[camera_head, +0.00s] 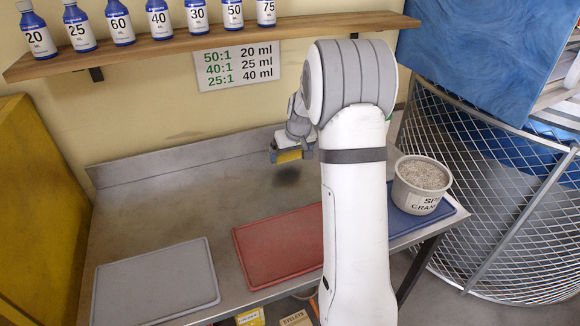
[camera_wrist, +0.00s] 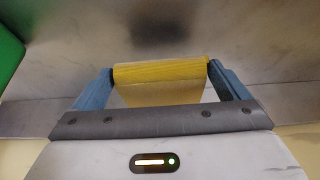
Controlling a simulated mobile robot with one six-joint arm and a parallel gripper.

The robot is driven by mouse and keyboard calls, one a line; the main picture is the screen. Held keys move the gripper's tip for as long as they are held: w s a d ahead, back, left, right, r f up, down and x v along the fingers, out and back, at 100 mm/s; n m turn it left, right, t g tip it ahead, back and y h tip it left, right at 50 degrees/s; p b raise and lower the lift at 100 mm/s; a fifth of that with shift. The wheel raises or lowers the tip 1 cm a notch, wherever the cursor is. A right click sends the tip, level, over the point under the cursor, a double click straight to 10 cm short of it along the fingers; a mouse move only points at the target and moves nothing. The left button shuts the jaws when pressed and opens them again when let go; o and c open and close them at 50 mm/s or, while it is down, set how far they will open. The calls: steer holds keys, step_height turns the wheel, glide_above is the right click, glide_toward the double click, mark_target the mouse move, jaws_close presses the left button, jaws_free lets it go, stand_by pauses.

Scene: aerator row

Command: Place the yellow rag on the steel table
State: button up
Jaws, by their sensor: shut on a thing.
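The yellow rag (camera_wrist: 160,73) is between the two blue fingers of my gripper (camera_wrist: 160,76) in the wrist view. My gripper is shut on it. In the head view the rag (camera_head: 289,155) shows as a small yellow patch under my gripper (camera_head: 284,152). It hangs above the back part of the steel table (camera_head: 170,205), with a dark shadow on the bare steel below it. The rag looks apart from the table top. My arm hides part of the table to the right.
A grey mat (camera_head: 157,283), a red mat (camera_head: 280,246) and a blue mat (camera_head: 447,209) lie along the table's front. A tub of granules (camera_head: 421,184) stands on the blue mat. A shelf (camera_head: 200,46) with several blue-and-white bottles is above. The table's back left is clear.

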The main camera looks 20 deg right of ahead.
mark_target(290, 170)
steer(key=shift+s+d+f, duration=0.15)
steer(key=shift+f, duration=1.95)
steer(key=o, duration=0.6)
steer(key=shift+s+r, duration=0.1)
steer(key=shift+r, duration=0.4)
steer(key=v, duration=1.1)
steer(key=s+a+r, duration=0.2)
steer(key=s+a, duration=0.3)
steer(key=s, duration=0.3)
steer(key=s+a+r, duration=0.3)
steer(key=s+a, duration=0.2)
steer(key=s, duration=0.2)
steer(key=s+a+f+g, duration=0.1)
steer(key=s+a, duration=0.1)
steer(key=s, duration=0.5)
steer(key=s+a+f, duration=0.1)
steer(key=s+a, duration=0.1)
steer(key=s, duration=0.6)
steer(key=shift+s+a+f+g, duration=0.2)
steer(key=shift+s+f+g, duration=0.1)
steer(key=shift+g, duration=0.1)
